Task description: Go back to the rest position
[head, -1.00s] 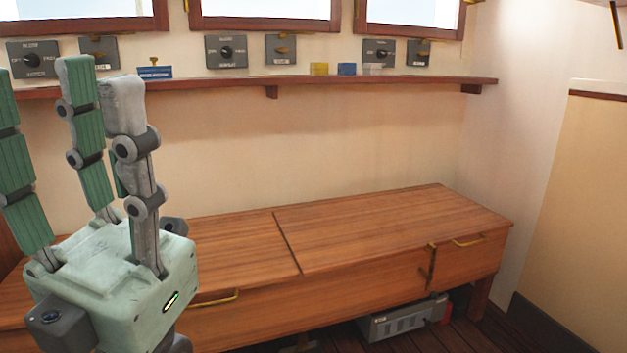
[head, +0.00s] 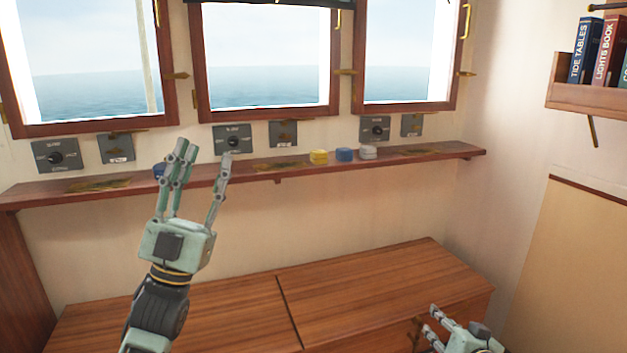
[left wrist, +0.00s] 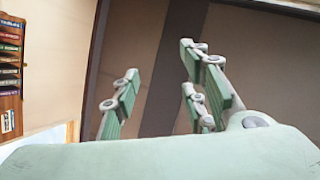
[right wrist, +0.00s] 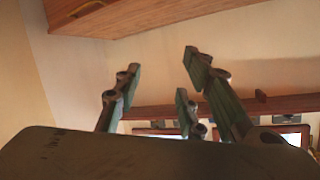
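My left gripper (head: 193,180) points upward in front of the shelf under the windows in the head view. Its fingers are spread apart and hold nothing. In the left wrist view its fingers (left wrist: 160,90) stand apart against the ceiling. My right gripper (head: 440,330) is at the lower right of the head view, partly cut off by the bottom edge, in front of the wooden bench. In the right wrist view its fingers (right wrist: 155,90) are spread apart with nothing between them.
The wooden bench (head: 375,285) runs along the wall below the narrow shelf (head: 235,178). The shelf carries yellow (head: 319,157), blue (head: 344,155) and white (head: 368,152) items; a blue one (head: 159,170) is partly behind my left gripper. A bookshelf (head: 590,98) hangs at right.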

